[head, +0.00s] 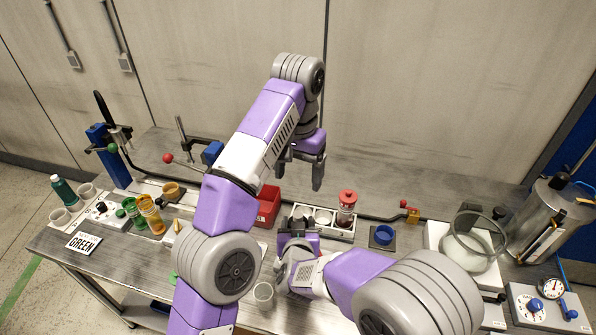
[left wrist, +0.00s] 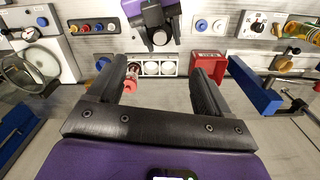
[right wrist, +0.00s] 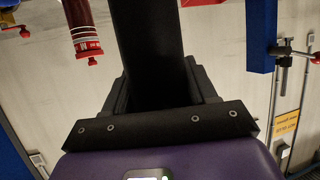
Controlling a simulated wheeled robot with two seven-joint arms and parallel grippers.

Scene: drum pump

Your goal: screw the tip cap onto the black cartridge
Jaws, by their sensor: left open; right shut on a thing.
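My right gripper (head: 298,235) is at the front edge of the white rack, shut on a black body that appears to be the black cartridge (right wrist: 147,50). In the right wrist view this body fills the space between the fingers. In the left wrist view my right gripper (left wrist: 155,22) shows at the top, with a round grey end facing me. My left gripper (head: 302,168) is open and empty, above and behind the rack; its two fingers (left wrist: 157,88) stand wide apart. I cannot pick out the tip cap for certain.
The white rack (left wrist: 152,57) holds a red-capped red cartridge (head: 346,208) at one end. A red bin (head: 268,205) stands left of it, a blue ring on a black block (head: 383,236) right. A glass vessel (head: 474,240) and metal drum (head: 548,222) crowd the right side.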

